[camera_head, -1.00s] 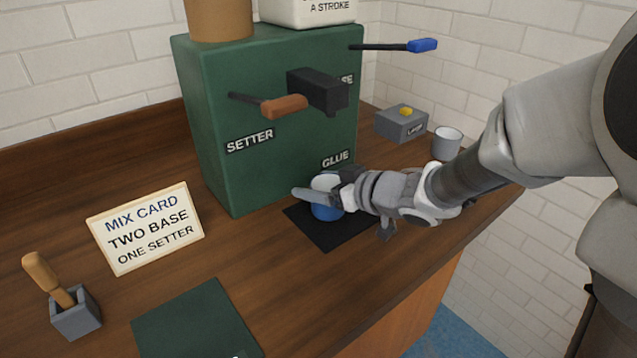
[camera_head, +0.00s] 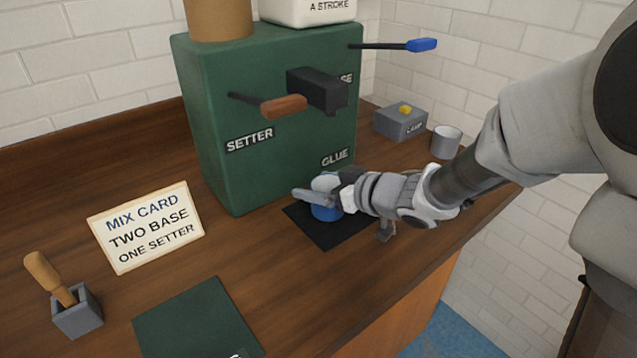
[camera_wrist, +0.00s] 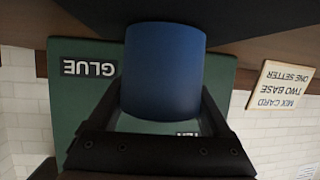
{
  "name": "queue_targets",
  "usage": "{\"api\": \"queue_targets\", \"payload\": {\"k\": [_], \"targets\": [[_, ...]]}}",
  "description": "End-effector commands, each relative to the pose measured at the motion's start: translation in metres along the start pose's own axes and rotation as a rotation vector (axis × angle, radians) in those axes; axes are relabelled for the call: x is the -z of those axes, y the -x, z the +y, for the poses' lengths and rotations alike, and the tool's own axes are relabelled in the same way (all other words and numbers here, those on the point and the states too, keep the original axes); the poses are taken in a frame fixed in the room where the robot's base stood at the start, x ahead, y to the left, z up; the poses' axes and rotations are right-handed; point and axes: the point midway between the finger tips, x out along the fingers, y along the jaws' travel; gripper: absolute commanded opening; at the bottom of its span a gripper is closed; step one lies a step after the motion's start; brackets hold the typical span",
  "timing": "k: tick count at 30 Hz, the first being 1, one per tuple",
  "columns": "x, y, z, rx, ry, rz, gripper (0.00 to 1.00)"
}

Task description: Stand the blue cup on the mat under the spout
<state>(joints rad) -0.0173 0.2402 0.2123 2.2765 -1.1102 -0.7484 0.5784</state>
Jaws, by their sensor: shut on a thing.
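The blue cup (camera_head: 326,212) is on or just above the black mat (camera_head: 310,232), in front of the green machine's GLUE label; I cannot tell whether its base touches. The black spout (camera_head: 318,90) juts from the machine above the mat. My gripper (camera_head: 328,194) is shut on the cup, with its fingers hiding much of it in the head view. In the wrist view the blue cup (camera_wrist: 162,72) fills the space between my two dark fingers (camera_wrist: 162,100), one on each side.
The green machine (camera_head: 270,175) has an orange-handled lever (camera_head: 284,107) and a blue-handled lever (camera_head: 422,45). A white cup (camera_head: 446,141) and a grey lamp box (camera_head: 400,123) stand to the right. A mix card (camera_head: 146,228), a holder (camera_head: 78,315) and a green mat (camera_head: 198,325) lie left and front.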

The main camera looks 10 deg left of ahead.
Motion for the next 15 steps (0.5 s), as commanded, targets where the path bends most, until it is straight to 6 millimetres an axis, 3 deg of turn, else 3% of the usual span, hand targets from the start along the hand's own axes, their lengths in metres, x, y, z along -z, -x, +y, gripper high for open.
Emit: {"api": "queue_targets", "payload": {"k": [12, 13, 15], "targets": [[-0.0007, -0.0004, 0.0001, 0.000, 0.000, 0.001, 0.18], [-0.0007, -0.0004, 0.0001, 0.000, 0.000, 0.001, 0.84], [-0.0007, -0.0004, 0.0001, 0.000, 0.000, 0.001, 0.97]]}}
